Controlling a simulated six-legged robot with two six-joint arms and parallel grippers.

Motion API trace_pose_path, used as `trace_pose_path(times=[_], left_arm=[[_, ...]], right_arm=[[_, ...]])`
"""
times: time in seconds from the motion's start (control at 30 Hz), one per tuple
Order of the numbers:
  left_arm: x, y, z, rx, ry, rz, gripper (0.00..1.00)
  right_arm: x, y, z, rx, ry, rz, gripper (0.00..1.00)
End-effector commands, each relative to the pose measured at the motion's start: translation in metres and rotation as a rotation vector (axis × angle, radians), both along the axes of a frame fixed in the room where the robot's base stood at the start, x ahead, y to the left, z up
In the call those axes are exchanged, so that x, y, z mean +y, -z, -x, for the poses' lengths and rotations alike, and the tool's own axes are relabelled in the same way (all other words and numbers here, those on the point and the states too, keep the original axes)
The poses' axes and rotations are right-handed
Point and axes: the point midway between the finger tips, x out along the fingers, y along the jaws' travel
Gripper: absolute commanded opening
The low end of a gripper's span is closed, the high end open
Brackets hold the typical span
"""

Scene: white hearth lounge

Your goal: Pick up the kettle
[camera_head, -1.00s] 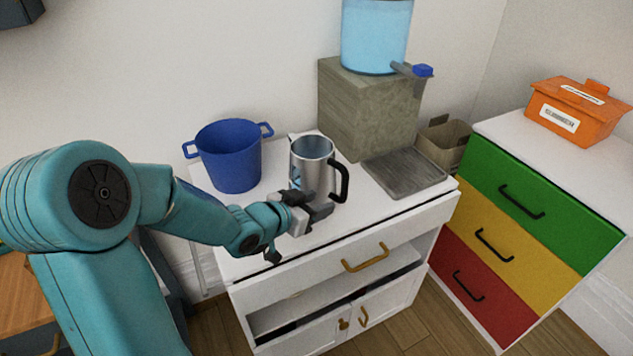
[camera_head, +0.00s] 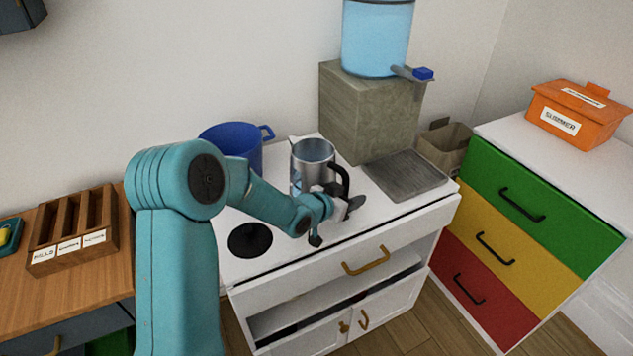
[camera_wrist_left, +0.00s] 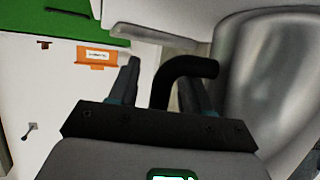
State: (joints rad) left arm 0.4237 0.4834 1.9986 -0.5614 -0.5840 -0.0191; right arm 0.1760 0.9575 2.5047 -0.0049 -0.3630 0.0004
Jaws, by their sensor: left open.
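The kettle (camera_head: 312,156) is a silver metal vessel with a black handle (camera_head: 341,180) on its right side. It stands upright on the white cabinet top. My left gripper (camera_head: 352,200) is at the handle, in front of the kettle. In the left wrist view the black handle (camera_wrist_left: 187,68) curves between the two open fingers (camera_wrist_left: 160,85), and the kettle's shiny body (camera_wrist_left: 265,75) is to the right. The fingers are apart and not closed on the handle. The lower handle is hidden by the gripper. My right gripper is not in view.
A blue pot (camera_head: 235,142) stands left of the kettle, partly behind my arm. A black disc (camera_head: 250,240) lies at the front left. A stone block (camera_head: 365,112) bears a water dispenser (camera_head: 376,38), with a grey tray (camera_head: 403,175) before it. The front right top is clear.

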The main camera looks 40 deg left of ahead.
Motion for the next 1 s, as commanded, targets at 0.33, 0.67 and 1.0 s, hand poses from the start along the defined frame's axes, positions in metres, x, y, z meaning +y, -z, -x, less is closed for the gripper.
trace_pose_path(times=[0.33, 0.67, 1.0], left_arm=[[0.0, 0.0, 0.0004, 0.0, 0.0, 0.0, 0.0], [0.0, 0.0, 0.0006, 0.0, 0.0, 0.0, 0.0], [0.0001, 0.0, 0.0006, 0.0, 0.0, 0.0, 0.0]], right_arm=[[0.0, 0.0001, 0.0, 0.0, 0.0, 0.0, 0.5], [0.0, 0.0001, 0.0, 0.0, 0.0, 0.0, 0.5], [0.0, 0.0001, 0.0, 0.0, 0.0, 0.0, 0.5]])
